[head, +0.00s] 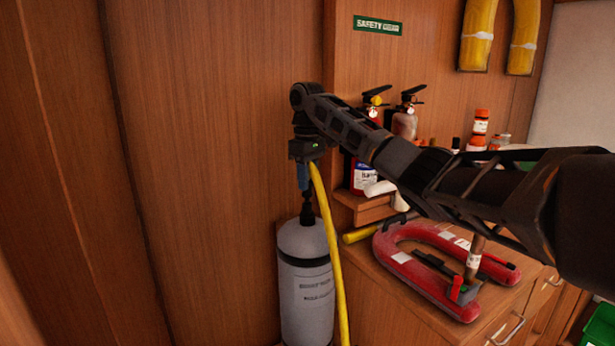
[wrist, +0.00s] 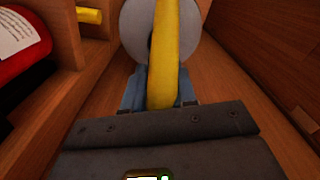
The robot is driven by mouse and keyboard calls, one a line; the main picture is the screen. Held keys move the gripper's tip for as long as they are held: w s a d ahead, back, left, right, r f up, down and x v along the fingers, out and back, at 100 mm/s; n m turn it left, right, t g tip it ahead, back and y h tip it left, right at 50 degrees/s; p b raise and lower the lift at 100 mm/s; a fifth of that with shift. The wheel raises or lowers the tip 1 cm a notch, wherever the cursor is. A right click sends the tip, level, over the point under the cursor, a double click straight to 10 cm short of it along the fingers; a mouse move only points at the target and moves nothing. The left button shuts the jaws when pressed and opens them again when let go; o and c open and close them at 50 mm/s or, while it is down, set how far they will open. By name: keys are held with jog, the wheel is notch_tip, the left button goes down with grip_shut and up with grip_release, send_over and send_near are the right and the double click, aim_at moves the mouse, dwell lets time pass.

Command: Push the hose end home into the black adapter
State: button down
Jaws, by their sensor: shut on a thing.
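The yellow hose (head: 328,235) runs from my gripper down past the right side of a grey cylinder (head: 305,275). My gripper (head: 304,180) points down above the cylinder, with its blue fingers shut on the hose. The black adapter (head: 307,213) stands upright on the cylinder's top, just below the fingers. In the wrist view the hose (wrist: 163,50) passes between the blue fingers and crosses the cylinder's round top (wrist: 190,35). The hose hides most of the adapter there. The hose end is hidden by the fingers, so I cannot tell whether it touches or sits in the adapter.
A wooden wall stands close behind and left of the cylinder. To the right is a wooden cabinet (head: 385,300) with a red horseshoe-shaped float (head: 420,290) on it. Fire extinguishers (head: 405,120) and bottles stand on a shelf behind my arm.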

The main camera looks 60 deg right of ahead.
aim_at(307, 212)
jog(key=shift+f, duration=1)
jog(key=shift+f, duration=0.2)
dwell(0.3)
jog(key=c, duration=1.1)
grip_release()
jog(key=shift+o, duration=0.5)
jog(key=o, duration=0.5)
